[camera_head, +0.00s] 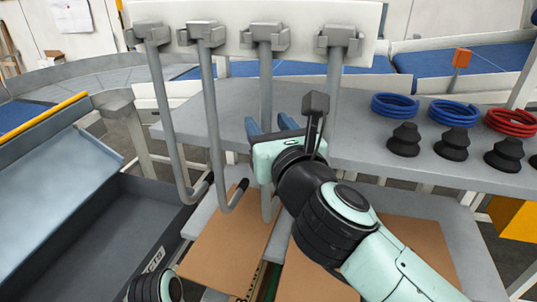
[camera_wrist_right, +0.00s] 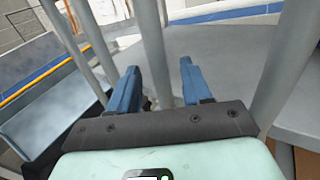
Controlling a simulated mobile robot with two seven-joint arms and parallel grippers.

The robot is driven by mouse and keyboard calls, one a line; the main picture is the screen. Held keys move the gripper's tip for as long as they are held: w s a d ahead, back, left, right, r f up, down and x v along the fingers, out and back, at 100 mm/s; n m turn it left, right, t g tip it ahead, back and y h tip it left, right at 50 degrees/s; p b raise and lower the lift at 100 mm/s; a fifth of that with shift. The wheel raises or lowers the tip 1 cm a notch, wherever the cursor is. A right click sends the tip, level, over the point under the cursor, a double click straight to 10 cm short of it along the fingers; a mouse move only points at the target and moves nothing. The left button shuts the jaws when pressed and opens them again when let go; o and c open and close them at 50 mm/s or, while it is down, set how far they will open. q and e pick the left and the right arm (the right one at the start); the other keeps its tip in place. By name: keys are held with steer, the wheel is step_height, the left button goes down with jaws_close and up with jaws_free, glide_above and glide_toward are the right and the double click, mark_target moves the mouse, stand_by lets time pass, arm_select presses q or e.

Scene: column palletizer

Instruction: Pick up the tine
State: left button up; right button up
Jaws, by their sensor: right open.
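Several grey tines with bent lower ends hang from brackets on a white rail (camera_head: 365,18) in the head view. My right gripper (camera_head: 270,127), with blue fingers, is open at mid-height of the third tine from the left (camera_head: 265,75). In the right wrist view, that tine (camera_wrist_right: 151,45) shows upright between the two open fingers (camera_wrist_right: 160,78), with no clear contact. The gripper body hides part of it in the head view. The two tines to its left (camera_head: 167,110) (camera_head: 210,110) and the one to its right (camera_head: 333,85) hang free. My left gripper is out of view.
A grey table (camera_head: 350,150) stands behind the tines, with blue rings (camera_head: 395,105), red rings (camera_head: 510,121) and black suction cups (camera_head: 405,140). Brown cardboard sheets (camera_head: 225,245) lie below. A dark bin (camera_head: 90,235) is at left.

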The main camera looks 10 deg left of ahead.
steer(key=shift+x, duration=1.05)
steer(key=shift+s, duration=0.1)
steer(key=shift+c, duration=0.4)
jaws_close()
steer(key=shift+r, duration=0.15)
